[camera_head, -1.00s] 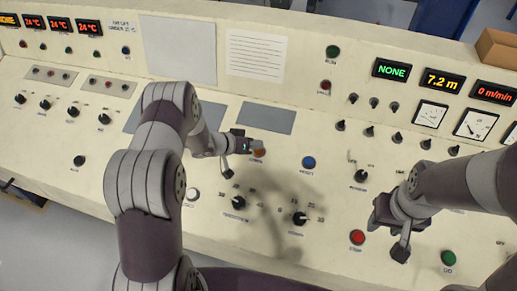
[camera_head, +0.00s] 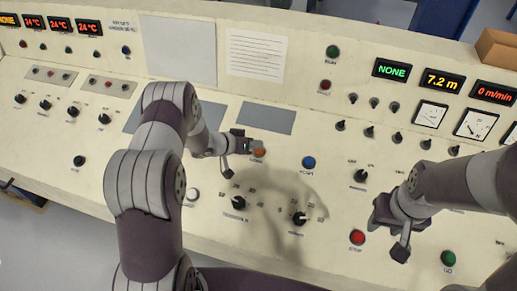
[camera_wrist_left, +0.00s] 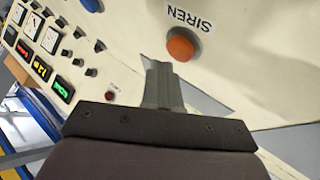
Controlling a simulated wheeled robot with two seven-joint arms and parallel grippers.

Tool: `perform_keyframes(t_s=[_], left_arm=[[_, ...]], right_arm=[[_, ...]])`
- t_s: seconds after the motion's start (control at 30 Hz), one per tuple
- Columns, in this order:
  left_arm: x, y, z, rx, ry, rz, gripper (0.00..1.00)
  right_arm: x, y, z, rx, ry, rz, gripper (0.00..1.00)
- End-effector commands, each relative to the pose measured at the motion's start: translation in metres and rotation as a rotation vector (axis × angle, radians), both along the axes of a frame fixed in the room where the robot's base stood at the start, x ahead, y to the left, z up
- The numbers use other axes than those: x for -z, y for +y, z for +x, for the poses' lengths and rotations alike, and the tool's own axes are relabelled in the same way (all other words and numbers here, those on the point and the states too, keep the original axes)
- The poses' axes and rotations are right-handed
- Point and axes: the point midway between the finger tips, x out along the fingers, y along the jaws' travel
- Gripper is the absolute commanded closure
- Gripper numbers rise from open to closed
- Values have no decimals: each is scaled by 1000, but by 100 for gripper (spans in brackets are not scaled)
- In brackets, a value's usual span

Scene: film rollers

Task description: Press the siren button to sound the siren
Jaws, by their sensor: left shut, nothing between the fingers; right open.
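The siren button is an orange round button (camera_wrist_left: 181,46) with the label "SIREN" (camera_wrist_left: 189,16) beside it in the left wrist view. In the head view the orange button (camera_head: 259,152) shows just right of my left gripper (camera_head: 240,159). My left gripper is shut and empty. Its fingertips (camera_wrist_left: 160,68) appear close to the button's edge in the left wrist view; I cannot tell whether they touch it. My right gripper (camera_head: 400,243) is open and empty over the right part of the panel, between the red and green buttons.
A blue button (camera_head: 308,162), a red button (camera_head: 357,237), a green button (camera_head: 448,258) and a white button (camera_head: 193,194) surround the area. Two black knobs (camera_head: 299,218) stand below. Displays (camera_head: 392,69) and gauges line the back. A brown box (camera_head: 497,48) sits at the top right.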

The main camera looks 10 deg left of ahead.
Motion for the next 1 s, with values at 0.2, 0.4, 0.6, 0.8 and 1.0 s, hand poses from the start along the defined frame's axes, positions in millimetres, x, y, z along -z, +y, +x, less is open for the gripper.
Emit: perform_keyframes(t_s=[0.2, 0.4, 0.6, 0.8, 1.0], left_arm=[[7, 0, 1, 0, 0, 0, 100], [8, 0, 2, 0, 0, 0, 100], [8, 0, 2, 0, 0, 0, 100], [10, 0, 2, 0, 0, 0, 100], [13, 0, 3, 0, 0, 0, 100]], right_arm=[[4, 0, 0, 0, 0, 0, 57], [4, 0, 0, 0, 0, 0, 57], [4, 0, 0, 0, 0, 0, 57], [6, 0, 0, 0, 0, 0, 57], [7, 0, 0, 0, 0, 0, 57]])
